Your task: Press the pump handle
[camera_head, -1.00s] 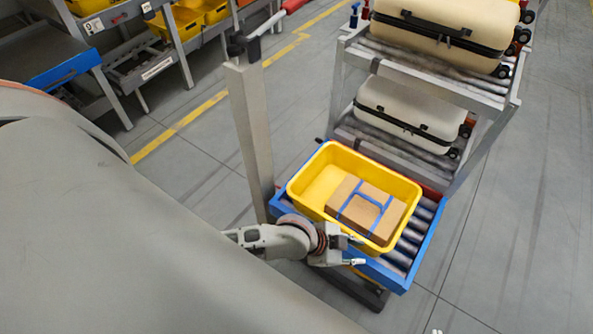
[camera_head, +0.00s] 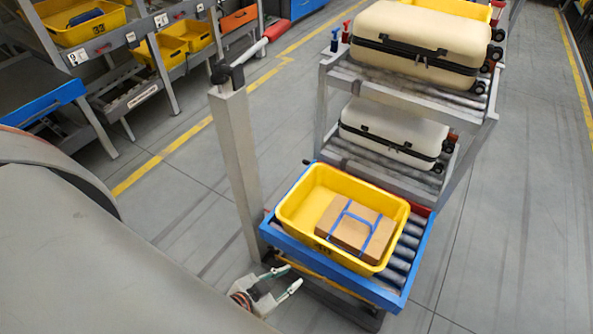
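The pump handle (camera_head: 250,52) is a light lever with a red end, sloping up to the right from a black joint on top of a tall grey post (camera_head: 237,165). The post stands at the left corner of a blue-framed roller cart (camera_head: 417,262). My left gripper (camera_head: 296,275) is low in front of the cart, below and to the right of the handle and well apart from it. Its two fingers are spread and nothing is between them. My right gripper is not in view.
A yellow bin (camera_head: 293,208) with a cardboard box (camera_head: 352,225) sits on the cart. Behind it, a grey roller rack holds cream suitcases (camera_head: 417,45). Shelves with yellow bins (camera_head: 188,38) stand at the upper left. Floor is clear between shelves and post.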

